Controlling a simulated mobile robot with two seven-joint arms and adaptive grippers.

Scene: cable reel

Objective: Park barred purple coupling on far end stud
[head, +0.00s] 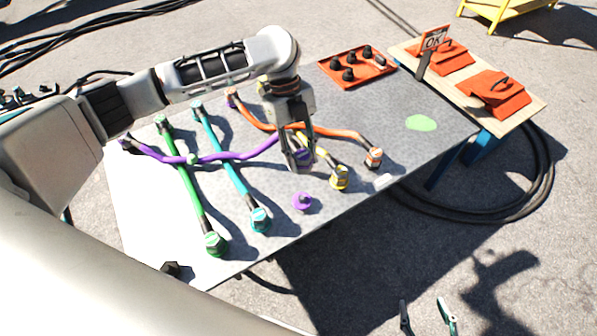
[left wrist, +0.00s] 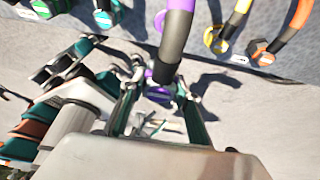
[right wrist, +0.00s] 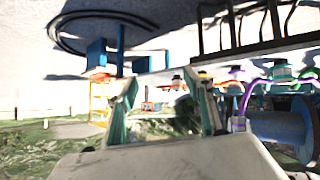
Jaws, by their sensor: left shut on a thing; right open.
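The purple coupling (head: 303,156) is on the end of the purple cable (head: 235,156). My left gripper (head: 300,165) is shut on it above the front part of the grey table (head: 400,150). In the left wrist view the coupling (left wrist: 158,92) sits between the fingers, with the dark cable sleeve running up from it. Its bars cannot be made out. A short purple stud (head: 302,202) stands at the table's front edge, apart from the coupling. I cannot tell which stud is the far end one. My right gripper (head: 427,314) is open and empty, off the table's front.
Green (head: 214,243), teal (head: 260,219), yellow (head: 340,178) and orange (head: 375,157) couplings stand along the front edge, their cables crossing the table. A red tray (head: 330,66) holds several dark knobs at the back. A side bench (head: 535,108) carries orange cases. The table's right part is mostly clear.

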